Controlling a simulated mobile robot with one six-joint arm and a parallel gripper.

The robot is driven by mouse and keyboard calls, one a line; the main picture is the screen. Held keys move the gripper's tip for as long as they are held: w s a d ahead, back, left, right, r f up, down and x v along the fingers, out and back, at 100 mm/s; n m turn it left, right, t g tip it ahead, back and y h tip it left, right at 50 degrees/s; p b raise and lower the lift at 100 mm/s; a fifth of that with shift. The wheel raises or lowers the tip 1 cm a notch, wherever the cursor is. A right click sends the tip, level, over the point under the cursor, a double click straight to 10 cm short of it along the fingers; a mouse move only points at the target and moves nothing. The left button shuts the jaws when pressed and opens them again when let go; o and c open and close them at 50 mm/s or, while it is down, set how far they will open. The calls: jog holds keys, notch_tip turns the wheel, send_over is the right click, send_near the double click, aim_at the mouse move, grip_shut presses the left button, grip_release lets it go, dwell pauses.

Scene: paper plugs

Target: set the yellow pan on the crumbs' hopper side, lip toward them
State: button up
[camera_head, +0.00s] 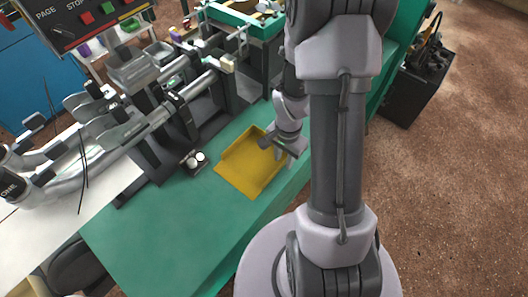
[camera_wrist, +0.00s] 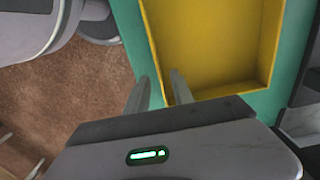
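The yellow pan (camera_head: 243,170) lies flat on the green bench top (camera_head: 135,240) in the head view. Its low, lip-like edge appears to face the lower left. The pan also fills the upper right of the wrist view (camera_wrist: 215,45). My gripper (camera_head: 278,146) is at the pan's right side. In the wrist view the two fingers (camera_wrist: 160,82) stand apart, one on each side of the pan's side wall. I cannot tell whether they touch it. I cannot make out any crumbs, and I cannot tell which part is the hopper.
A grey machine with rods and clamps (camera_head: 150,115) stands on the bench left of the pan. Two small white round pieces (camera_head: 196,159) sit in a dark holder between machine and pan. Green bench top is clear toward the lower left. Brown floor (camera_head: 460,200) lies to the right.

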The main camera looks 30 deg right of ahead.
jog(key=shift+f, duration=0.4)
jog(key=shift+r, duration=0.15)
jog(key=shift+c, duration=0.9)
grip_shut()
